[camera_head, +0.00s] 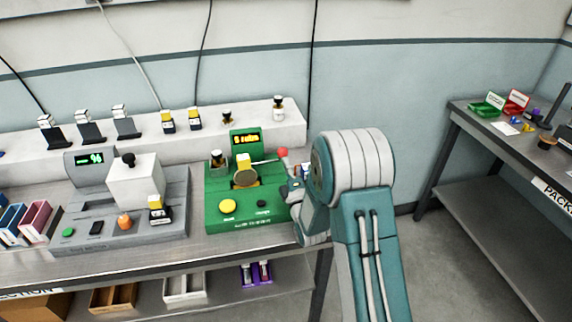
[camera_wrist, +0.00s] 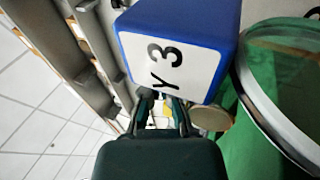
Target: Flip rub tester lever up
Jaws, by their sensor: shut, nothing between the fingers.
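The green rub tester (camera_head: 240,205) stands on the table in the head view, with a lit display on its raised back. Its lever (camera_head: 265,160) is a thin rod ending in a red knob (camera_head: 283,152), pointing right and tilted slightly upward. My gripper is just right of the tester, near and below the red knob, partly hidden by my arm in the head view. In the wrist view my gripper (camera_wrist: 163,100) is shut, with its fingertips partly hidden. Contact with the lever cannot be made out.
A grey machine (camera_head: 120,215) stands left of the tester. A white shelf (camera_head: 75,146) behind holds several small bottles. In the wrist view, a blue block (camera_wrist: 182,45) with a white label is close to my fingers, and a green round container (camera_wrist: 270,110) is at right.

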